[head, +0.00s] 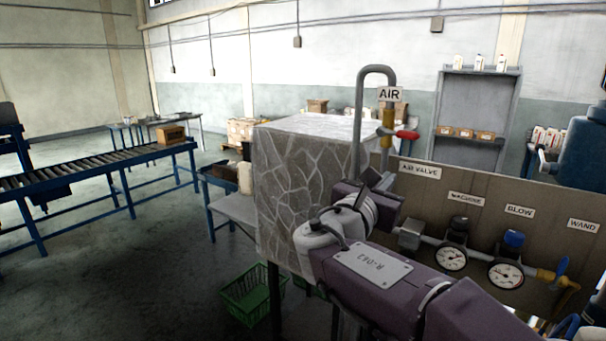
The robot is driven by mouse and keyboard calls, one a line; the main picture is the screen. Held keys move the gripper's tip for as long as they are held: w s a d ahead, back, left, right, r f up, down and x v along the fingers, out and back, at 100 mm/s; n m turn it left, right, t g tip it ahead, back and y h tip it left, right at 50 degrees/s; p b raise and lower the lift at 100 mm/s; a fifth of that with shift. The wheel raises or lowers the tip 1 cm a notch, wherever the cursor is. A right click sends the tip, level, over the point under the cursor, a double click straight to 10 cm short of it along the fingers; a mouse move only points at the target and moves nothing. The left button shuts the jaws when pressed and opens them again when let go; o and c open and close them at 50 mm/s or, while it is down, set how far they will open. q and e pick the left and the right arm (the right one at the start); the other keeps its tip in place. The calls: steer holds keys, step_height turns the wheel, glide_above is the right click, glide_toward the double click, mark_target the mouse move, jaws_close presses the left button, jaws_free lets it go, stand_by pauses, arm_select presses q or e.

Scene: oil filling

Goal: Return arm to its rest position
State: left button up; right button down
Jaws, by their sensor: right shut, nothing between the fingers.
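My left gripper is not in view.
A brown panel (500,195) with gauges (452,258) and a blue-handled valve (561,265) stands at the right. A grey bent pipe (376,70) rises by the "AIR" sign. A green basket (250,297) is on the floor. A roller conveyor (90,165) stands left; the floor before it is clear.

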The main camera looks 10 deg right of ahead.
steer(key=s+d+f+m+g+y, duration=0.1)
steer(key=s+f+m+g+y, duration=0.15)
steer(key=f, duration=0.65)
steer(key=s+d+f+m+g+y, duration=0.1)
steer(key=s+f+g, duration=0.2)
steer(key=f, duration=0.6)
steer(key=s+d+f+m+g+y, duration=0.2)
steer(key=f+g, duration=0.1)
steer(key=f, duration=0.6)
steer(key=s+a+f+m+g+y, duration=0.1)
steer(key=s+a+f+m+y, duration=0.3)
steer(key=a+f+m, duration=0.4)
steer(key=s+a+f+m+g+y, duration=0.1)
steer(key=s+a+f+m+y, duration=0.4)
steer(key=a+f+m, duration=0.3)
steer(key=m, duration=0.4)
steer(key=shift+s+a, duration=0.2)
steer(key=shift+s, duration=0.1)
